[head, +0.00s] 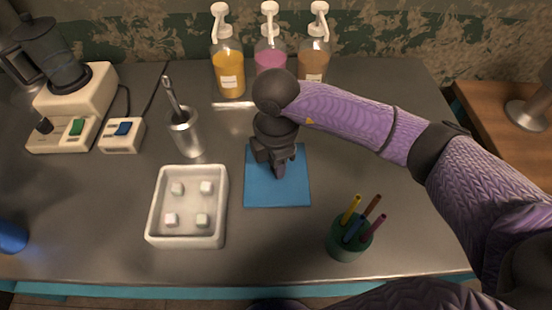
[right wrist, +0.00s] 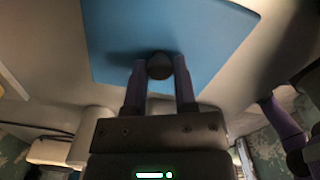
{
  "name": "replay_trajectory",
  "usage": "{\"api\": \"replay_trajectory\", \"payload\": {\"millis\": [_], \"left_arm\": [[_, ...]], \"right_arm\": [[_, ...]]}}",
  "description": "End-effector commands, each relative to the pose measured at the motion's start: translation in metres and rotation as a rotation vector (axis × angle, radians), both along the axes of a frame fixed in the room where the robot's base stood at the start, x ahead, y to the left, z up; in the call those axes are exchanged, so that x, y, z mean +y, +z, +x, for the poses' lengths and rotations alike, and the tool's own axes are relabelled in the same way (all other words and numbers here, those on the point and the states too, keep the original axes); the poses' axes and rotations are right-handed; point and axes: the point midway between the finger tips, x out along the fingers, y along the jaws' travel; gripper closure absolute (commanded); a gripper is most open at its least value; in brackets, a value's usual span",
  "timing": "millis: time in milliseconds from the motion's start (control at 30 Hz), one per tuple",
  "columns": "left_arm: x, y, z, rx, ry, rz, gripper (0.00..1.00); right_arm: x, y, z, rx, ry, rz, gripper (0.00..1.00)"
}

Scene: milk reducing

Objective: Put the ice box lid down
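The ice box lid (head: 295,190) is a flat blue square right of the white ice box (head: 152,222). It lies level at the table top; I cannot tell whether it touches the table. My right gripper (head: 279,170) points down over the lid's middle. In the right wrist view my right gripper (right wrist: 160,75) has a finger on each side of the lid's dark knob (right wrist: 160,65), seemingly touching it. The blue lid (right wrist: 205,30) spreads out beyond the fingers. The ice box is uncovered, with several pale cubes (head: 206,187) inside. My left gripper is not in view.
A metal cup (head: 185,135) with a tool stands behind the ice box. A green cup of straws (head: 348,243) stands front right. Pump bottles (head: 229,75) line the back. A blender (head: 75,90) and switch box (head: 121,135) are at left. Table space right of the lid is clear.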

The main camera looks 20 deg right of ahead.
Motion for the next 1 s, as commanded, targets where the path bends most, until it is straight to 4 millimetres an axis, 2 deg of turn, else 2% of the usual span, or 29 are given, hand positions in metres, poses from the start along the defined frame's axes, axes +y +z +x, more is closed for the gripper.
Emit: {"api": "replay_trajectory", "payload": {"millis": [33,133,367,467,567,700,800,900,1000], "left_arm": [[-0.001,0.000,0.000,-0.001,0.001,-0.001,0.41],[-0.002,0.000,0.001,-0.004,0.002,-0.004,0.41],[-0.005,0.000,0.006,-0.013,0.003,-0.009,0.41],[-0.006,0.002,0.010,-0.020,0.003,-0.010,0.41],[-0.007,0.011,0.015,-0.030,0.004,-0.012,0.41],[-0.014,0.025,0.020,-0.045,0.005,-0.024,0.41],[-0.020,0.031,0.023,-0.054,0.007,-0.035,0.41],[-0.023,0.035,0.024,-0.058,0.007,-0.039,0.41],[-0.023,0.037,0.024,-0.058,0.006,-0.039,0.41]], "right_arm": [[0.000,0.000,0.000,0.000,0.000,0.000,0.54],[0.000,0.000,0.000,0.000,0.000,0.000,0.33],[0.000,0.000,0.000,0.000,0.000,0.000,0.32],[0.000,0.006,0.000,-0.002,0.001,0.000,0.32],[0.000,0.029,0.001,-0.006,0.001,0.002,0.32],[0.000,0.072,0.001,-0.008,0.001,0.002,0.32],[0.000,0.097,0.000,-0.005,0.001,0.001,0.32],[0.000,0.114,0.000,-0.004,0.001,0.001,0.32],[0.000,0.122,0.000,-0.002,0.001,0.000,0.32]]}}
